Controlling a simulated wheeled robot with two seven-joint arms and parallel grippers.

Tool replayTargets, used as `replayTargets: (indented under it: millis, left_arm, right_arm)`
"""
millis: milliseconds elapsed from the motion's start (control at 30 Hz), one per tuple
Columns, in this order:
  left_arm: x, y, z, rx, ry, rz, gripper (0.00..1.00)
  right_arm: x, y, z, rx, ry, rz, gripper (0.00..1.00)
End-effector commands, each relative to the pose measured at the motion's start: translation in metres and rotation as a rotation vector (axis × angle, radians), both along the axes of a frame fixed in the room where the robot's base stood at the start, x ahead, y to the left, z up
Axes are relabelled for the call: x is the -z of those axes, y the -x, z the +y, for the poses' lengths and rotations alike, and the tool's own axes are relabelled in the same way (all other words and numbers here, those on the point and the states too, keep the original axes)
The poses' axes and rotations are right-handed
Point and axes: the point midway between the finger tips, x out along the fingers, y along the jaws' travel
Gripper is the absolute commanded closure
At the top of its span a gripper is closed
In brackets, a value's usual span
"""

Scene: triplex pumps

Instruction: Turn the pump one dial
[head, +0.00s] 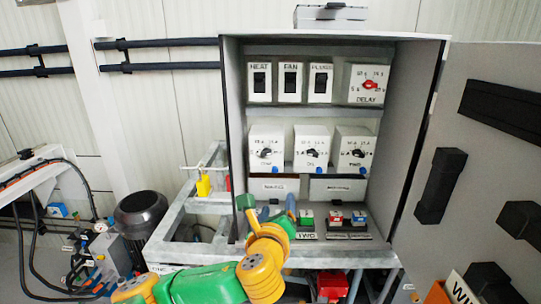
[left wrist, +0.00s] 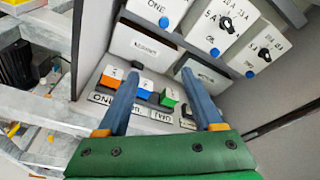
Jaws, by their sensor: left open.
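The pump one dial (head: 266,153) is a black knob on the leftmost white box of the middle row in the open grey cabinet. Its box (left wrist: 150,12) shows only its lower part, with the word ONE, at the top of the left wrist view; the knob is out of that frame. My left gripper (head: 271,208) is open, with its two blue-grey fingers apart and nothing between them. It is below the dial, in front of the lower buttons, and does not touch the dial. The fingers also show in the left wrist view (left wrist: 160,74). My right gripper does not show.
Two similar dial boxes (head: 311,150) (head: 354,150) stand to the right. Switches and a red delay dial (head: 370,85) are above. Coloured push buttons (head: 307,217) line the lower shelf. The open cabinet door (head: 470,150) bounds the right side.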

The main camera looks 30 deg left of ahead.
Motion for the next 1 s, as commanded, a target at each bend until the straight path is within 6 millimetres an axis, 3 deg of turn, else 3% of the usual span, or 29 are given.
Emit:
replayTargets:
  millis: [100, 300, 633, 967, 1000]
  left_arm:
    - [-0.040, -0.002, 0.019, -0.028, -0.194, -0.029, 0.32]
    - [-0.080, -0.001, 0.040, -0.081, -0.391, -0.034, 0.32]
    - [-0.083, -0.051, 0.071, -0.083, -0.396, -0.031, 0.32]
    - [-0.079, -0.060, 0.075, -0.079, -0.395, -0.033, 0.32]
    - [-0.079, -0.060, 0.075, -0.079, -0.395, -0.033, 0.38]
  right_arm:
    - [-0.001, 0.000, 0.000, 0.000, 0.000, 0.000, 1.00]
    - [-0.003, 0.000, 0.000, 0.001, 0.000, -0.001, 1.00]
    - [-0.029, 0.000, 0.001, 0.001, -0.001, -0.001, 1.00]
    - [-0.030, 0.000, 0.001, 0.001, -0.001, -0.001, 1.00]
    - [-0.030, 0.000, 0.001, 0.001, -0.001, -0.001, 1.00]
